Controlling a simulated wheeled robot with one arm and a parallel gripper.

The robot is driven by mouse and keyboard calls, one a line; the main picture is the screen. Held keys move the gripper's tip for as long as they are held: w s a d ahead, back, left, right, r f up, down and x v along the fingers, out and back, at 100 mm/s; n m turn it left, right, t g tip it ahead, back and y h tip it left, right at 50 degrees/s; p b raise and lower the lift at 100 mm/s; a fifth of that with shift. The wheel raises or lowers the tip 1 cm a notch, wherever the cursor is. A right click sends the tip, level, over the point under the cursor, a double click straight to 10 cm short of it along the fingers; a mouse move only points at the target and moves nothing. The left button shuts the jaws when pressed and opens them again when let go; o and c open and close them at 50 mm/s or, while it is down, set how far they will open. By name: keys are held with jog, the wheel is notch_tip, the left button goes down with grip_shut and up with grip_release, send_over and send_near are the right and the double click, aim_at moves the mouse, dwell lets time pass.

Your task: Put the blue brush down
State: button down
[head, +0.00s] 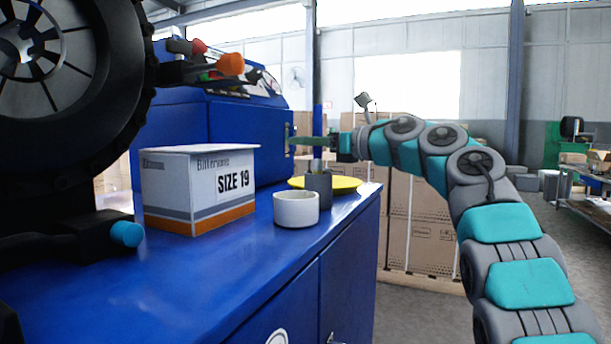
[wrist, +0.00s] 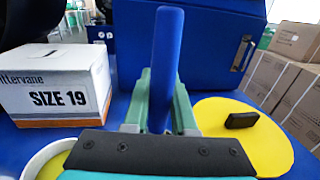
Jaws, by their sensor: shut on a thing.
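My gripper (head: 305,141) is shut on the blue brush, whose upright blue handle (wrist: 166,60) stands between the green fingers in the wrist view. In the head view the handle (head: 317,119) rises above the fingers. A grey cup (head: 318,190) stands on the blue bench top, below my gripper. Something thin shows at the cup's mouth; I cannot tell whether it is the brush's lower end. The wrist view hides the brush's lower end and the cup behind my gripper.
A SIZE 19 box (head: 190,195) stands on the blue bench (head: 215,268). A white bowl (head: 296,209) stands in front of the cup. Beside the cup is a yellow plate (head: 346,185) bearing a black block (wrist: 241,119). A blue machine (head: 235,140) stands behind. The bench front is clear.

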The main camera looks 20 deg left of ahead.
aim_at(314, 158)
jog(key=shift+f+b, duration=1.1)
jog(key=shift+f, duration=0.75)
jog(key=shift+f, duration=0.1)
jog(key=shift+f, duration=0.15)
jog(key=c, duration=0.7)
grip_release()
jog(key=shift+r, duration=0.25)
jog(key=shift+d, duration=0.15)
jog(key=b+v, duration=0.2)
jog(key=v, duration=0.9)
jog(key=shift+s+d, duration=0.2)
jog(key=shift+d, duration=0.15)
